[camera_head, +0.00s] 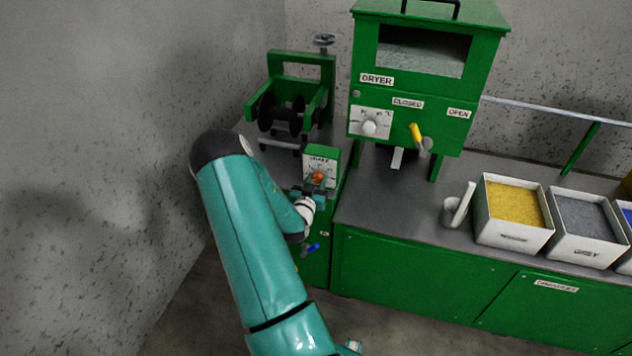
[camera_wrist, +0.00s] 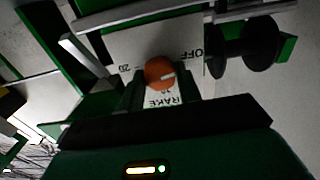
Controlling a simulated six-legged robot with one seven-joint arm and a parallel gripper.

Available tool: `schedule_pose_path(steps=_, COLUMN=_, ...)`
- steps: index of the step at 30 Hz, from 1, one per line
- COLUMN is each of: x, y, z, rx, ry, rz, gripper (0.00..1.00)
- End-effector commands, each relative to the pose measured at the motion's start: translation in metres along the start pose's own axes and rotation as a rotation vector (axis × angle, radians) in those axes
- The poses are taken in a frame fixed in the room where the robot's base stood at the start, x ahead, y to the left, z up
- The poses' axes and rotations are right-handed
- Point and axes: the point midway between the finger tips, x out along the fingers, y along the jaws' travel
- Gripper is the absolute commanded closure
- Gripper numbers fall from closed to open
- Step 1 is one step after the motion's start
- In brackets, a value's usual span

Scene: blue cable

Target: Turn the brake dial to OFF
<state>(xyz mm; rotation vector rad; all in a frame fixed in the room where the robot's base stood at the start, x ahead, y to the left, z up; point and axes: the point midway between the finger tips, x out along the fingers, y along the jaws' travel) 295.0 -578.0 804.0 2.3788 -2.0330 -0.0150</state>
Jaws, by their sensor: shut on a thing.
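The brake dial is an orange round knob (camera_head: 318,178) on a white plate of a green box (camera_head: 321,154) at the left end of the bench. In the wrist view the orange knob (camera_wrist: 159,71) sits between my finger ends, in front of a plate (camera_wrist: 125,45) with "OFF" at its right and "20" at its left. A short pale mark on the knob points right in that view. My gripper (camera_head: 315,186) is shut on the knob and partly hides the plate's lettering.
A green spool stand with black rollers (camera_head: 282,115) stands behind the brake box. A green dryer (camera_head: 420,80) with a yellow-handled lever is to its right. A blue handle (camera_head: 312,248) is below. Bins (camera_head: 513,237) stand further right on the bench.

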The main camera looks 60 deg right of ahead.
Motion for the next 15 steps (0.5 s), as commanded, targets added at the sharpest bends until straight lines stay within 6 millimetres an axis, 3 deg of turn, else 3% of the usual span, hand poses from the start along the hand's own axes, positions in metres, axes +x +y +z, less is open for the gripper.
schedule_pose_path(steps=2, x=0.0002, y=-0.0010, z=-0.0004, rx=0.000, ry=0.001, rz=-0.002, gripper=0.89)
schedule_pose_path(steps=3, x=0.0002, y=-0.0009, z=-0.0003, rx=0.000, ry=0.001, rz=-0.002, gripper=0.58)
schedule_pose_path(steps=5, x=0.0001, y=-0.0008, z=-0.0003, rx=0.000, ry=0.001, rz=-0.002, gripper=0.46)
schedule_pose_path(steps=15, x=-0.0020, y=-0.0004, z=0.0002, rx=0.001, ry=-0.001, rz=-0.001, gripper=0.44)
